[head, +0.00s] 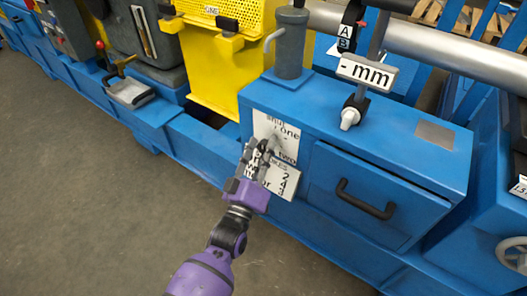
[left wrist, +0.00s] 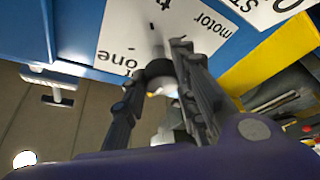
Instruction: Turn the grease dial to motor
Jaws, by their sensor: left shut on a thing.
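In the left wrist view the plate (left wrist: 125,30) also shows "motor". My left gripper (head: 262,150) reaches up to the plate, its fingers shut on the dial (left wrist: 158,72), which shows as a dark and pale knob between them in the left wrist view. The fingers hide much of the dial, and I cannot tell which word it points at. My right gripper is not in view.
A drawer with a black handle (head: 365,200) is to the right of the plate. A grey cylinder (head: 290,45) and an "mm" sign (head: 367,73) stand on the cabinet top. A yellow guard (head: 215,60) stands behind left. The floor (head: 80,210) in front is clear.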

